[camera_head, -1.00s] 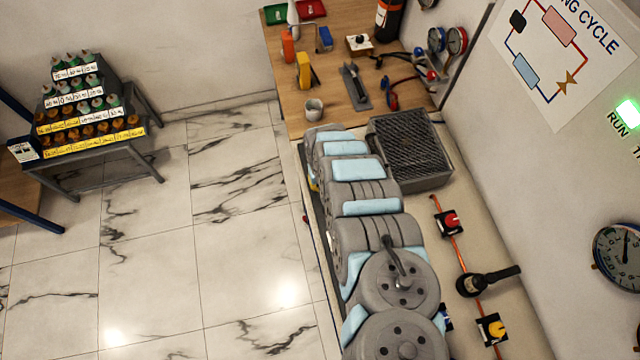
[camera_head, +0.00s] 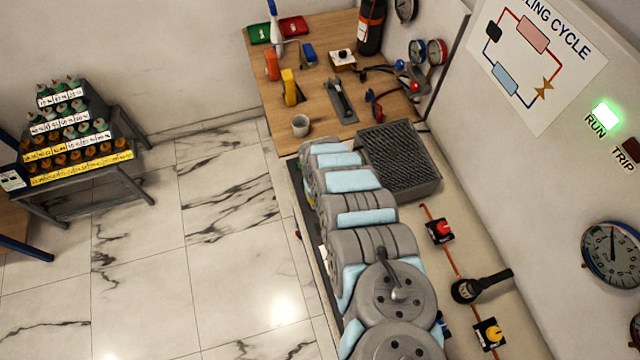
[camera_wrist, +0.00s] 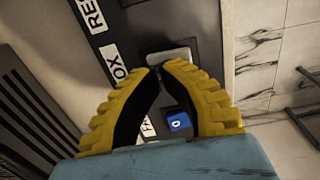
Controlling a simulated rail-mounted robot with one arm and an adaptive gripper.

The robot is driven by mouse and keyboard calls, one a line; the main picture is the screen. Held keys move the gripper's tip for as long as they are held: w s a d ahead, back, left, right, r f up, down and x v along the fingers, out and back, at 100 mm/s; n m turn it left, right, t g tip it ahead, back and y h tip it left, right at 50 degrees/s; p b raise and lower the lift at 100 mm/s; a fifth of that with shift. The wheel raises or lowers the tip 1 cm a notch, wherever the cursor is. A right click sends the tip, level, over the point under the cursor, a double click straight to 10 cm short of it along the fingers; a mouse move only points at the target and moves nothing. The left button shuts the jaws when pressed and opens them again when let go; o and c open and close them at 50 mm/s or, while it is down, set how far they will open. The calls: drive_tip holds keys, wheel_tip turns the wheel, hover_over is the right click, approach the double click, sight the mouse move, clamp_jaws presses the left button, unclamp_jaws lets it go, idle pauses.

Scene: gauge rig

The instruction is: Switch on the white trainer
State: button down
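The white trainer (camera_head: 445,180) is the pale bench along the right wall in the head view. It carries a dark finned block (camera_head: 400,158), a red-knobbed valve (camera_head: 440,230) and a yellow-knobbed valve (camera_head: 490,332). The RUN lamp (camera_head: 606,116) glows green; the TRIP lamp (camera_head: 632,149) is dark. In the wrist view, my gripper (camera_wrist: 160,68) has its yellow fingertips together, with nothing visible held. It is over a dark panel (camera_wrist: 140,25) with partly hidden white labels. A light grey part (camera_wrist: 172,56) lies just beyond the tips; a blue part (camera_wrist: 179,122) marked 0 shows between the fingers.
Grey rounded bodies with light-blue parts hide the bench's left side. A wooden table (camera_head: 320,95) with tools and a cup (camera_head: 300,125) adjoins its far end. A black-handled valve (camera_head: 465,290) sticks out rightward. A bottle rack (camera_head: 75,150) stands left. The marble floor between is clear.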

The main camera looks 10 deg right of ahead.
drive_tip(key=r, duration=0.1)
drive_tip(key=r+p, duration=0.2)
drive_tip(key=r, duration=0.1)
drive_tip(key=shift+w, duration=0.25)
drive_tip(key=shift+w+r, duration=0.1)
drive_tip(key=shift+r, duration=0.5)
wheel_tip(320, 180, up, 8)
drive_tip(key=shift+d+b, duration=0.15)
drive_tip(key=shift+b, duration=0.3)
